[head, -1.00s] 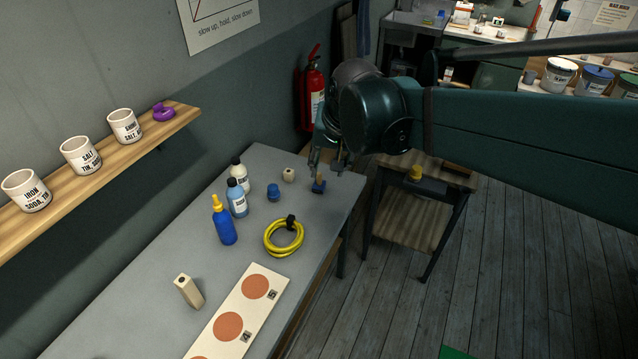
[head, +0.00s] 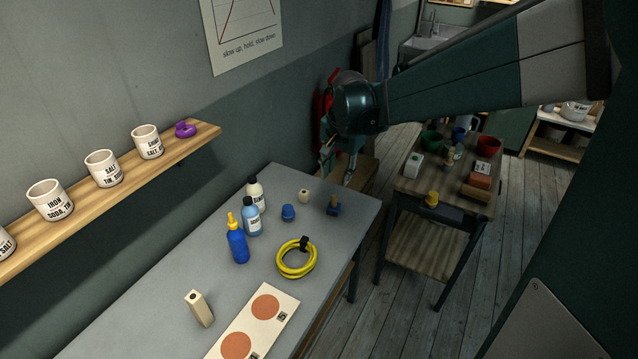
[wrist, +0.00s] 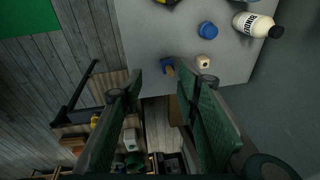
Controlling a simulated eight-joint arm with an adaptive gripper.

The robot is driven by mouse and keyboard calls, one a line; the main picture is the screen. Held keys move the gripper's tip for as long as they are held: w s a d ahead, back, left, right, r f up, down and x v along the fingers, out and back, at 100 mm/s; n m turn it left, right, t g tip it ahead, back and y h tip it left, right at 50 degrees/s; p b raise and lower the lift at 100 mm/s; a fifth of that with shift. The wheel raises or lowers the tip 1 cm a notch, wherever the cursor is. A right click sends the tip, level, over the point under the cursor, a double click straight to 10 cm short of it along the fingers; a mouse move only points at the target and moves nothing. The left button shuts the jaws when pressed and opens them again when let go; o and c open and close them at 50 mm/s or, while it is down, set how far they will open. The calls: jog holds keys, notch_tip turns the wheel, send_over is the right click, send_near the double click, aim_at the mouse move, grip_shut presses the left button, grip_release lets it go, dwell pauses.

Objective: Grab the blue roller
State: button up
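A small blue tool with a wooden handle, which looks like the blue roller (head: 334,209), lies at the far right corner of the grey table (head: 322,268). In the wrist view the roller (wrist: 167,62) shows just beyond the fingertips, near the table edge. My gripper (head: 338,167) hangs above and beyond that corner in the head view, apart from the roller. In the wrist view its two green fingers (wrist: 161,80) are spread wide with nothing between them.
Close to the roller are a small pale block (head: 304,196) and a blue round piece (head: 288,213). Bottles (head: 252,221) and a yellow coil (head: 296,259) stand nearer. A wooden cart (head: 418,250) is to the right, across a floor gap.

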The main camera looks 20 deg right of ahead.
jog(key=w+d+f+m+g, duration=0.1)
jog(key=w+d+f+m, duration=0.15)
jog(key=w+f, duration=0.5)
jog(key=m+g, duration=0.1)
jog(key=m, duration=0.2)
send_over(334, 196)
notch_tip(334, 196, down, 10)
jog(key=shift+s+r, duration=0.1)
jog(key=shift+d+f+g, duration=0.15)
jog(key=shift+f+g, duration=0.15)
jog(key=shift+f, duration=0.1)
jog(key=shift+f, duration=0.1)
jog(key=shift+f, duration=1.2)
jog(key=shift+f, duration=0.1)
jog(key=shift+w+f, duration=0.2)
jog(key=shift+f, duration=2.3)
